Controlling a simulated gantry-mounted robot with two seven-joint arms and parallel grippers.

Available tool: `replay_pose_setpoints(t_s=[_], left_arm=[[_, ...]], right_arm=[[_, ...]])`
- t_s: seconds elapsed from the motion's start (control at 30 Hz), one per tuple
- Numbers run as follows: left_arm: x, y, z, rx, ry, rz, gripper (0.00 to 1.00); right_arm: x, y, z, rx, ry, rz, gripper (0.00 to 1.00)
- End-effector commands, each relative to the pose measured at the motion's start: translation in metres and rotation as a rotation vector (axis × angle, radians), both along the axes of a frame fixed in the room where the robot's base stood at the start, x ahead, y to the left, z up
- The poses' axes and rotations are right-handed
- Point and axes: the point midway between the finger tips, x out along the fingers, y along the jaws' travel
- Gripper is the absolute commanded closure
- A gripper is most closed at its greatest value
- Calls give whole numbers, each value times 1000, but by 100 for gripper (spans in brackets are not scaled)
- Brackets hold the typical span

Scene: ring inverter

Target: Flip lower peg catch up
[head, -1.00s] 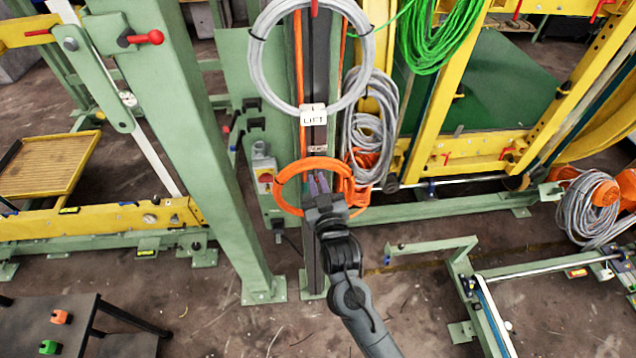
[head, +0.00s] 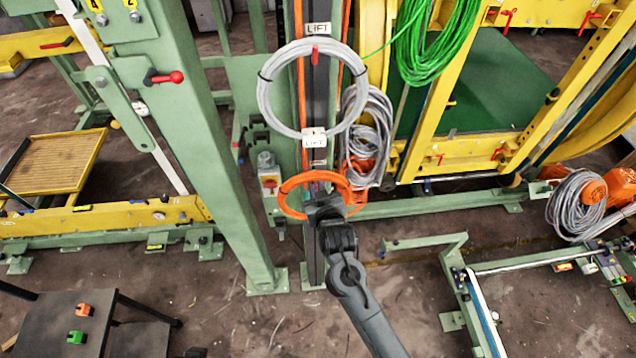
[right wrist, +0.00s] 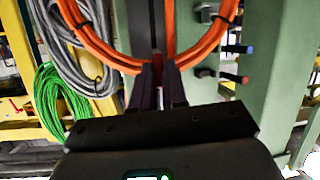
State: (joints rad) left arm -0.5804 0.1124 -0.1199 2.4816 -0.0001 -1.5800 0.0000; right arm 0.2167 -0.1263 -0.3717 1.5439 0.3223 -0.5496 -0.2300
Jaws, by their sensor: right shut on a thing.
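The orange ring (head: 292,184) hangs at the lower part of the dark upright post (head: 318,262). My right gripper (head: 324,198) is in front of the ring's lower part and hides the lower peg in the head view. In the right wrist view my right gripper's fingers (right wrist: 160,78) are close together, with a small red piece (right wrist: 158,64), seemingly the lower peg's catch, between their tips. The orange ring's sides (right wrist: 185,58) rise left and right of the fingertips. The catch's exact tilt cannot be told. My left gripper is not in view.
A grey cable ring (head: 268,105) hangs above on an upper peg with a red catch (head: 314,55). A green column (head: 200,140) stands left of the post. Grey and green cable coils (head: 432,50) hang to the right. A switch box (head: 268,178) is beside the post.

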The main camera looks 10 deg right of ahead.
Motion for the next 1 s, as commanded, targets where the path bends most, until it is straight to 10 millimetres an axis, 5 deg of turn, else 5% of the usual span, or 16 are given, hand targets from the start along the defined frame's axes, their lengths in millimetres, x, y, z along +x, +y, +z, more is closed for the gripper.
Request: replay_pose_setpoints(t_s=[0.4,0.43,0.57,1.0], left_arm=[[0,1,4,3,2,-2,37],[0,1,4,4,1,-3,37],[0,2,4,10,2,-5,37],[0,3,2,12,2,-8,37]], right_arm=[[0,0,-1,0,23,-1,100],[0,0,-1,0,23,-1,82],[0,0,-1,0,22,-1,65],[-7,-1,1,0,20,-1,65]])
